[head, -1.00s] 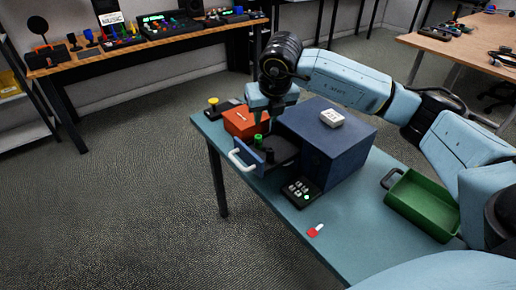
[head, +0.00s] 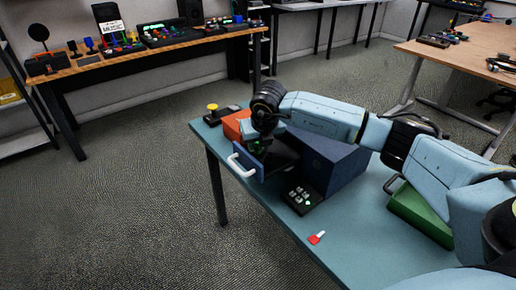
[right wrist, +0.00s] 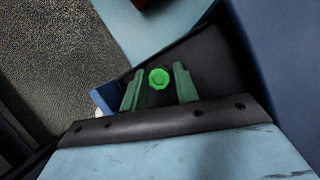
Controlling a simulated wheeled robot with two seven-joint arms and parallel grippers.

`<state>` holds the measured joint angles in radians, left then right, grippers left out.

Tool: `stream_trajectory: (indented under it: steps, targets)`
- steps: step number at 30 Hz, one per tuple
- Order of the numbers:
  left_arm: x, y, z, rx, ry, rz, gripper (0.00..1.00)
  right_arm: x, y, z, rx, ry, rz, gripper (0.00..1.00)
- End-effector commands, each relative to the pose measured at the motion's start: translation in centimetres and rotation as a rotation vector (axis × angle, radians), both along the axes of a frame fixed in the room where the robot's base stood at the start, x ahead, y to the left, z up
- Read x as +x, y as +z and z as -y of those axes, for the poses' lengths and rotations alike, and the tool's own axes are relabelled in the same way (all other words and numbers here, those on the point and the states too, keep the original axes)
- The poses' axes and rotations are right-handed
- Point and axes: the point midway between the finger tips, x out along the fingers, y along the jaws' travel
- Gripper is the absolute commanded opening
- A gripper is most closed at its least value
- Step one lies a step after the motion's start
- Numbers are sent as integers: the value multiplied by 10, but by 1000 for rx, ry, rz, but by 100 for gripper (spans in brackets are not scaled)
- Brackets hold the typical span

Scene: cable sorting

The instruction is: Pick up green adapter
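The green adapter (right wrist: 158,78) stands in the pulled-out drawer (head: 245,162) of the blue cabinet (head: 332,165). In the right wrist view its round green top shows between the two fingers of my right gripper (right wrist: 158,90). The fingers are apart, one on each side of it, with small gaps visible. In the head view my right gripper (head: 257,146) is low over the drawer, and the hand and wrist mostly hide the adapter. My left gripper is not in view.
An orange box (head: 232,126) stands beside the drawer. A black button pad (head: 301,197) and a small red-and-white piece (head: 316,238) lie on the teal table (head: 355,235). A green tray (head: 420,212) is at the right, partly under my right arm.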

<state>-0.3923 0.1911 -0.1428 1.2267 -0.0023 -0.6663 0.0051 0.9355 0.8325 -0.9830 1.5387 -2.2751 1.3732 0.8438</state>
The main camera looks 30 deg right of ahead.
Motion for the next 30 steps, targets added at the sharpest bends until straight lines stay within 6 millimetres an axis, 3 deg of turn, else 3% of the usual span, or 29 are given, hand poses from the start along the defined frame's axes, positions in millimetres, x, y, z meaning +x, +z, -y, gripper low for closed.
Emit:
stream_trajectory:
  steps: [4,11,20,23,30]
  targets:
    - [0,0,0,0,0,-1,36,0,1,0,0,0,0,30]
    - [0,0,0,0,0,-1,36,0,1,0,0,0,0,1]
    - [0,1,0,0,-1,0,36,0,5,0,0,-1,2,0]
    - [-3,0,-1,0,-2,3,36,1,17,1,-1,-1,4,0]
    - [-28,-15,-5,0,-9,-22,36,1,66,0,-1,-1,6,0]
